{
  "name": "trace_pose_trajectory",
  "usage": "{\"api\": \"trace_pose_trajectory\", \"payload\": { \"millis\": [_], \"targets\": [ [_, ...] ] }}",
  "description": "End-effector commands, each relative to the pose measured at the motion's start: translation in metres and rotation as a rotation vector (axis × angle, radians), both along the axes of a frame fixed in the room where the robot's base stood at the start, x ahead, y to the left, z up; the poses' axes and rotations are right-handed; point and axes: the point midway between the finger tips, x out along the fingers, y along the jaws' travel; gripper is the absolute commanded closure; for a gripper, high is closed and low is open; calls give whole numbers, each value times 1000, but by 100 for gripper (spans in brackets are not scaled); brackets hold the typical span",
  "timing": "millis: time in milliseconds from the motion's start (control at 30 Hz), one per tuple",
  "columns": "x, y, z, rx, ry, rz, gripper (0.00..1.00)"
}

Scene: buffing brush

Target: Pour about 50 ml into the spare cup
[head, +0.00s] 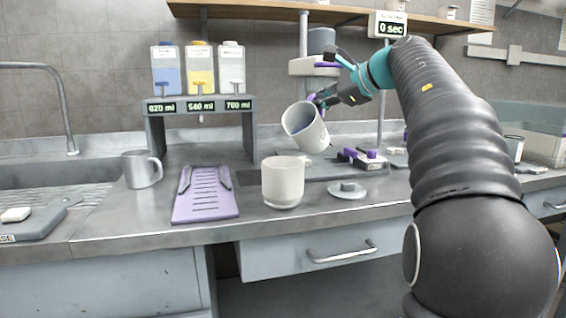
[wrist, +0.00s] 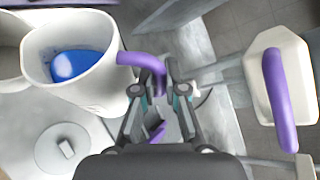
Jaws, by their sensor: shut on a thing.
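My gripper (head: 322,100) is shut on the purple handle (wrist: 142,62) of a white mug (head: 308,130). The mug is in the air, tilted with its mouth toward the left, and blue liquid (wrist: 78,66) shows inside it in the wrist view. A white cup (head: 283,184) stands upright on the counter, below and slightly left of the held mug; its inside is hidden. A grey mug (head: 142,169) with a handle stands farther left. I cannot tell by label which is the spare cup. No stream of liquid is visible.
A round lid (head: 347,190) lies right of the white cup. A purple slotted tray (head: 206,200) lies to its left. Blue, yellow and clear dispensers stand on a grey stand (head: 200,103) behind. A sink (head: 60,172) is at left. A display (head: 388,25) reads 0 sec.

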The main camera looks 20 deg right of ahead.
Motion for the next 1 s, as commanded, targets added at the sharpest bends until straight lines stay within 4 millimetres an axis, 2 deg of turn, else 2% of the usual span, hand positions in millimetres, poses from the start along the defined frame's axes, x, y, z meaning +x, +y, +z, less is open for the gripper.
{"api": "trace_pose_trajectory", "payload": {
  "millis": [1000],
  "targets": [
    [-9, 10, 20, -138, -122, 1, 100]
  ]
}}
